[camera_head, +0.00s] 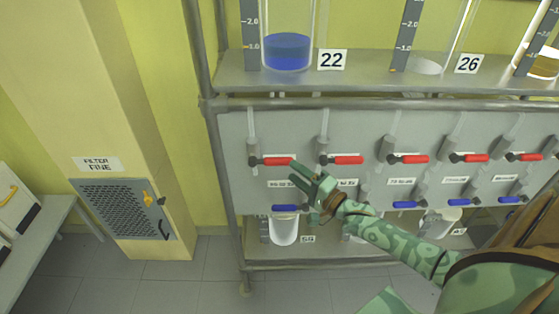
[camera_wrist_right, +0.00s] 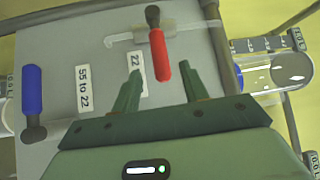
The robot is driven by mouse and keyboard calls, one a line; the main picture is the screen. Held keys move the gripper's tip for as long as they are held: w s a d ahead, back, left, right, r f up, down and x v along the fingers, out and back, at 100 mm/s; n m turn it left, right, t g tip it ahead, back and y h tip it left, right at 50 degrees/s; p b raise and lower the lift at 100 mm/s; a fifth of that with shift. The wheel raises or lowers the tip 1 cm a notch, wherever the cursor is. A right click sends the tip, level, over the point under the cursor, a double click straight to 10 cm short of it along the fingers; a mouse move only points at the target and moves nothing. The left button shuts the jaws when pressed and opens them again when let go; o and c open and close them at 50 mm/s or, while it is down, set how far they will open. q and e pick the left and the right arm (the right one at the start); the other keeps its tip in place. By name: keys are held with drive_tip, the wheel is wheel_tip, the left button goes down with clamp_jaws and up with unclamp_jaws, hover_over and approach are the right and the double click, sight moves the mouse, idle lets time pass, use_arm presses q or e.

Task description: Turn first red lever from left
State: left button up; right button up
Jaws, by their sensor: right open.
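The first red lever from the left (camera_head: 278,161) lies level on the grey panel (camera_head: 232,135), its dark pivot at its left end. My right gripper (camera_head: 300,173) is open at the right end of this lever, a little below it. In the right wrist view, the red handle (camera_wrist_right: 160,65) reaches down between the two spread fingers of my right gripper (camera_wrist_right: 160,80), with a gap on each side. I cannot tell how far the fingertips are from the panel. My left gripper is not in view.
A second red lever (camera_head: 347,160) is close on the right, with several more beyond. A blue lever (camera_head: 285,208) is below; it also shows in the right wrist view (camera_wrist_right: 32,88). A glass reactor with blue liquid (camera_head: 288,52) stands on the shelf above. A grey frame post (camera_head: 222,170) borders the panel's left.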

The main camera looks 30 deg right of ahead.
sight(285, 165)
drive_tip(key=x, duration=0.7)
drive_tip(key=shift+s, duration=0.1)
drive_tip(key=shift+r, duration=0.1)
clamp_jaws()
